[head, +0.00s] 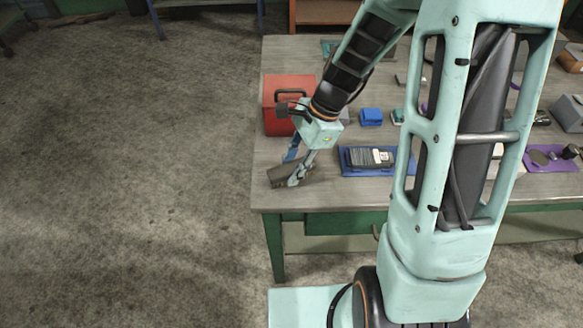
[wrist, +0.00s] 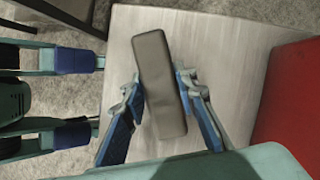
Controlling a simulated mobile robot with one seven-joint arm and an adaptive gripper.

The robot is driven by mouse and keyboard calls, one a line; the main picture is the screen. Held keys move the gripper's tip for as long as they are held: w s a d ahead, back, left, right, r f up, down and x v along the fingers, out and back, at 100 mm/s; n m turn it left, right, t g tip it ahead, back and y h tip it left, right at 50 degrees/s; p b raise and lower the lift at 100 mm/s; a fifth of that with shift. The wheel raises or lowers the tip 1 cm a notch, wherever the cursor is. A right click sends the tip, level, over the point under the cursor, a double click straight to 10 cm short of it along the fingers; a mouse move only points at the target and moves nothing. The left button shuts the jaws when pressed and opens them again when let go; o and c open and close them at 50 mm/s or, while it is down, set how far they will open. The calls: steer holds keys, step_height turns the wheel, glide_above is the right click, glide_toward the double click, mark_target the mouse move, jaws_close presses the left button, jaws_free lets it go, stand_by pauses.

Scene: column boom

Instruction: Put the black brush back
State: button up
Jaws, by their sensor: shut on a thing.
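My gripper (head: 294,168) is over the front left corner of the table, its fingers pointing down. It is shut on a plain dark grey-brown block (head: 281,176), long with rounded edges. In the wrist view the block (wrist: 166,85) lies between the two blue-padded fingers (wrist: 163,84), slightly tilted, its far end reaching beyond them. I cannot tell whether this block is the black brush, as no bristles show. I cannot tell whether it touches the table.
A red box with a dark handle (head: 277,117) stands behind my gripper; its red side (wrist: 290,110) shows in the wrist view. A blue block (head: 371,116) sits behind the tray. A purple mat (head: 562,166) lies at the right. The table's left edge is close to my gripper.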

steer(key=o, duration=1.1)
steer(key=shift+f, duration=0.1)
steer(key=shift+r, duration=0.3)
steer(key=p+v, duration=0.1)
steer(key=v, duration=1)
steer(key=shift+r, duration=0.4)
steer(key=shift+d, duration=0.1)
